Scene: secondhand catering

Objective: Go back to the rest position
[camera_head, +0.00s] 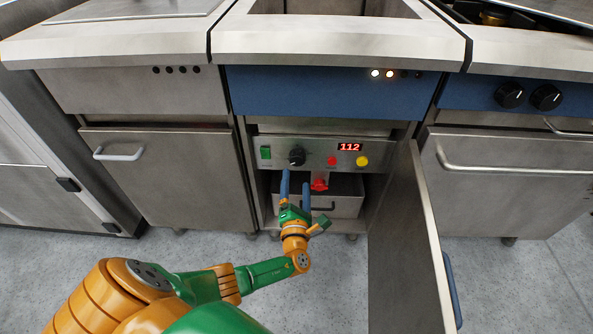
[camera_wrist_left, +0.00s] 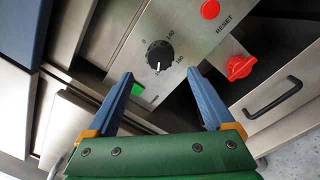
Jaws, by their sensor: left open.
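My left gripper (camera_head: 295,188) is open and empty in front of the fryer's control panel (camera_head: 270,154). In the left wrist view its two blue fingers (camera_wrist_left: 160,82) stand apart, with the black dial (camera_wrist_left: 160,55) showing beyond the gap. The dial also shows in the head view (camera_head: 297,156), just above the fingertips. No contact between fingers and dial is visible. A green switch (camera_head: 265,152) is left of the dial. A red reset button (camera_head: 332,160), a yellow button (camera_head: 362,161) and a red display reading 112 (camera_head: 349,147) are to its right. My right gripper is not in view.
The cabinet door (camera_head: 425,235) stands open to the right of my left gripper. A red valve handle (camera_head: 319,185) and a drawer with a black handle (camera_head: 323,207) are below the panel. Closed steel cabinets flank the fryer. The grey floor (camera_head: 330,290) in front is clear.

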